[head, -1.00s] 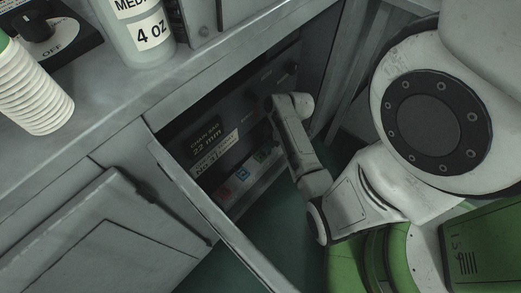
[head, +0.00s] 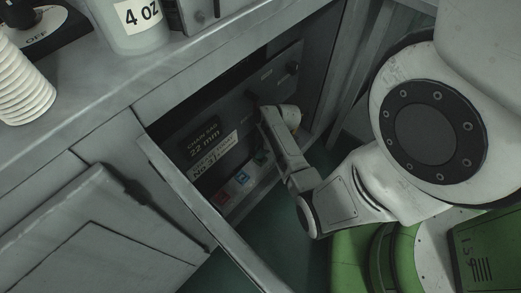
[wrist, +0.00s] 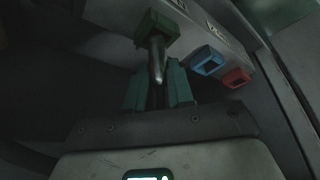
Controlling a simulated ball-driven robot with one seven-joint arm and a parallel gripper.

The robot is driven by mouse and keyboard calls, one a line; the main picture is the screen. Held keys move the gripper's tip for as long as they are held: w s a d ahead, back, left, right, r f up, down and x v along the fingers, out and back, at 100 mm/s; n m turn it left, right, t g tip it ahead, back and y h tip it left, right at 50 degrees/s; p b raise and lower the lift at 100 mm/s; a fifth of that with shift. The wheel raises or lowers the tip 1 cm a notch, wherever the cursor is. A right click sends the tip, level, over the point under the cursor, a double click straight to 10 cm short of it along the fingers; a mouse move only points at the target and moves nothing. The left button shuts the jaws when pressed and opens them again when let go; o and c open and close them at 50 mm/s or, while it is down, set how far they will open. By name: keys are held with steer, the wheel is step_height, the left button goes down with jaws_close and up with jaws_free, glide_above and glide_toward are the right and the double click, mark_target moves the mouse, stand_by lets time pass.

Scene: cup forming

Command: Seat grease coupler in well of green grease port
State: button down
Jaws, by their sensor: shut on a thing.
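The green grease port (wrist: 153,32) is a green block at the top of the wrist view, just beyond my gripper. My gripper (wrist: 160,88) has teal fingers and is shut on the grease coupler (wrist: 157,58), a slim metal piece with a bright tapered end. The coupler overlaps the green port in this view. I cannot tell whether it is in the well or only in front of it. In the head view the green port (head: 262,158) shows only in part beside my wrist, and my fingers are hidden there.
A blue port (wrist: 207,61) and a red port (wrist: 237,78) sit beside the green one. They lie low inside an open cabinet with a labelled panel (head: 205,143). An open door edge (head: 190,205) stands in front. A cup stack (head: 22,90) and a bottle (head: 138,25) stand on the counter.

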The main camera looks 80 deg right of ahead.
steer(key=shift+f, duration=0.2)
steer(key=c, duration=1)
jaws_free()
steer(key=shift+r, duration=0.15)
steer(key=shift+s+r, duration=0.1)
steer(key=shift+r, duration=0.3)
steer(key=p+v, duration=0.4)
steer(key=v, duration=0.7)
steer(key=w+a+r+m+g, duration=0.1)
steer(key=a+r, duration=0.2)
steer(key=a, duration=0.5)
steer(key=w+a+r+m+g, duration=0.1)
steer(key=a+r, duration=0.2)
steer(key=a, duration=0.6)
steer(key=w+a+r+m+g+h, duration=0.1)
steer(key=a+r, duration=0.3)
steer(key=a, duration=0.5)
steer(key=shift+w, duration=0.2)
